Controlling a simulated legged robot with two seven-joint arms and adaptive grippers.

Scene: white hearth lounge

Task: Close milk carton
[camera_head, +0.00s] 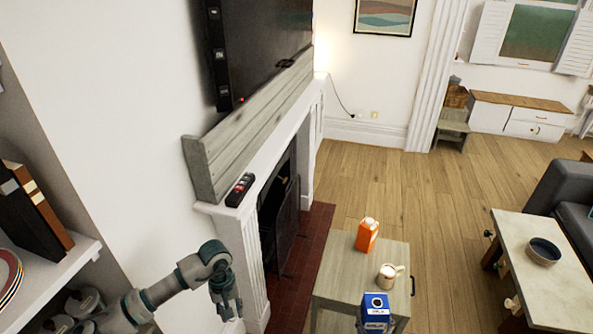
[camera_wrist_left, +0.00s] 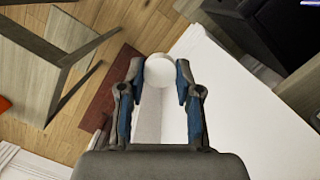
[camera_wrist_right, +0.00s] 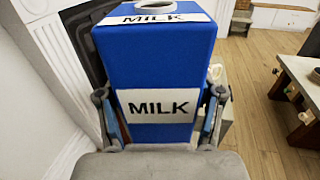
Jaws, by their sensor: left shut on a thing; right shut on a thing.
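The blue milk carton (camera_head: 376,314) is at the bottom of the head view, upright, with a white round spout on top. In the right wrist view the carton (camera_wrist_right: 165,60) fills the middle, its white MILK label facing my wrist. My right gripper (camera_wrist_right: 159,100) is shut on its sides. The spout (camera_wrist_right: 155,5) looks like an open ring with no cap on it. In the left wrist view my left gripper (camera_wrist_left: 160,76) is shut on a small white round cap (camera_wrist_left: 159,68). In the head view my left gripper (camera_head: 226,300) hangs left of the carton, well apart from it.
A small wooden table (camera_head: 345,282) holds an orange carton (camera_head: 367,235) and a white mug (camera_head: 388,277). The white fireplace (camera_head: 235,240) stands left of it, and a bookshelf (camera_head: 50,262) is at far left. A low table (camera_head: 545,275) with a bowl (camera_head: 543,251) is at right.

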